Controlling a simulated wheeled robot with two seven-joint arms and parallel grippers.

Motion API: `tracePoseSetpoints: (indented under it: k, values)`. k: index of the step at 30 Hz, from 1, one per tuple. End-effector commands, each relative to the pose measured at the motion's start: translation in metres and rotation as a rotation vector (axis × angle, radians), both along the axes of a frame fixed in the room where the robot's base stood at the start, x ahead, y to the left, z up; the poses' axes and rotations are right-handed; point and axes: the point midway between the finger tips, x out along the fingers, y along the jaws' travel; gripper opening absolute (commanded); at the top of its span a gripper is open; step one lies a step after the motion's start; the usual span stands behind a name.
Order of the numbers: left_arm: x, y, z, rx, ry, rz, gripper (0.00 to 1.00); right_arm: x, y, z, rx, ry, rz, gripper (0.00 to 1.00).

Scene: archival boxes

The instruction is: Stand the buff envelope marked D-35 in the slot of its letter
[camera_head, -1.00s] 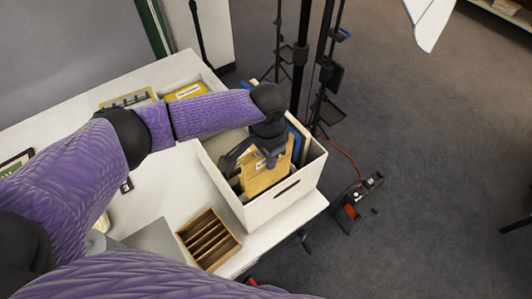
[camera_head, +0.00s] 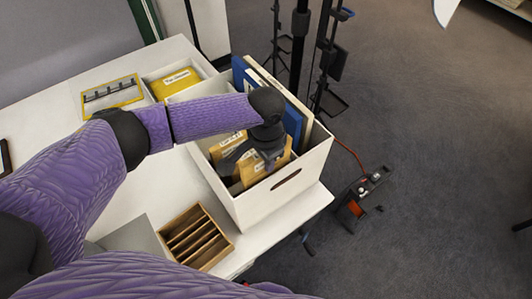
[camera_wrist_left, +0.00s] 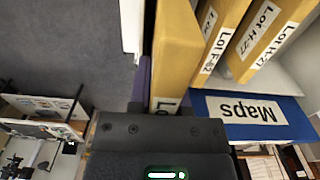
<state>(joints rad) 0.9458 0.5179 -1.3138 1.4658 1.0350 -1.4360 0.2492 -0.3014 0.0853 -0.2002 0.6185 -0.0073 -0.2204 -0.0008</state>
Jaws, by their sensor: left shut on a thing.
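My left gripper (camera_head: 254,162) is shut on a buff envelope (camera_head: 252,173), pointing down inside a white open box (camera_head: 265,208). The envelope stands roughly upright, its lower part hidden by the box wall. In the left wrist view the held envelope (camera_wrist_left: 178,45) rises from between the jaws (camera_wrist_left: 160,108); its label is mostly covered, so I cannot read its mark. My right gripper is not in view.
A blue folder marked Maps (camera_wrist_left: 285,125) stands in the box, also in the head view (camera_head: 294,122). A wooden slotted rack (camera_head: 196,238) sits in front on the white table (camera_head: 150,200).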

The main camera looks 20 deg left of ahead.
Motion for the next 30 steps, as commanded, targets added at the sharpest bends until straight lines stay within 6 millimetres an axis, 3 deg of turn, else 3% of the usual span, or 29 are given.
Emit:
tracePoseSetpoints:
  k: [23, 24, 30]
  values:
    - [0.0, 0.0, -0.004, 0.0, 0.0, 0.001, 0.0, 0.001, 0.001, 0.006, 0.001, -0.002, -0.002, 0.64]
    - [0.0, 0.0, -0.004, 0.0, 0.0, 0.001, 0.25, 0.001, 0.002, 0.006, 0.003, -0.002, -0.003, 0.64]
    - [0.0, 0.0, -0.004, 0.0, 0.0, 0.001, 0.64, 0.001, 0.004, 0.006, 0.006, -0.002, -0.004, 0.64]
